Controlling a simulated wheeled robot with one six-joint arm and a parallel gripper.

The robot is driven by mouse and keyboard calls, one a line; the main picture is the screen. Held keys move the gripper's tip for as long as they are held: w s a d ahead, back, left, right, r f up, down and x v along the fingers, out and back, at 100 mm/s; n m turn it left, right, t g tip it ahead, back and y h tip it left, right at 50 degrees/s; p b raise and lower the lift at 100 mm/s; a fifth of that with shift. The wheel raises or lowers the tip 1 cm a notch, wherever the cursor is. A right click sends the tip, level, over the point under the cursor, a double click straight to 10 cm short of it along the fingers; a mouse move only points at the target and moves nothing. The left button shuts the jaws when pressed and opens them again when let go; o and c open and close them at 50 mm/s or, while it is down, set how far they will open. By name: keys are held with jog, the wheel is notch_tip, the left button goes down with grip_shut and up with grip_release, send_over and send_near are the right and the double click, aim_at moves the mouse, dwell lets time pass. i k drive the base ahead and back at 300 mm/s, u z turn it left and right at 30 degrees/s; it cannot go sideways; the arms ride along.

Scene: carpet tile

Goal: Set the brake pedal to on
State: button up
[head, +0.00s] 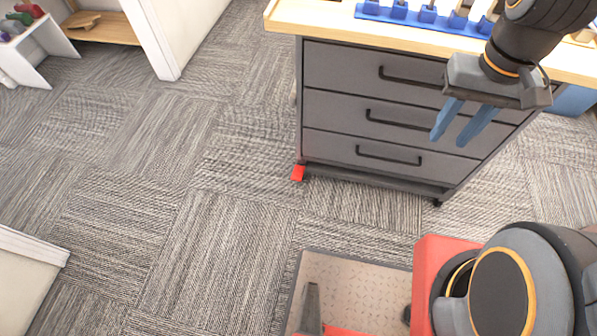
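A small red pedal (297,172), which looks like the brake pedal, sticks out low at the front left corner of a grey drawer cabinet (345,104), close to the carpet. I cannot tell from this view whether it is pressed down or raised. My gripper (449,141) hangs in front of the cabinet's right half, higher than the pedal and well to its right. Its two blue fingers are apart with nothing between them.
The cabinet has three shut drawers with dark handles, a caster (437,202) and a wooden top (330,16) carrying a blue rack (410,17). Patterned carpet (225,200) is clear left of and before the pedal. A white shelf unit (35,45) stands far left.

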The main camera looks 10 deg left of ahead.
aim_at(298, 170)
jog(key=z, duration=0.85)
jog(key=k, duration=0.9)
jog(key=u, duration=0.95)
jog(key=i, duration=0.5)
jog(key=z, duration=0.05)
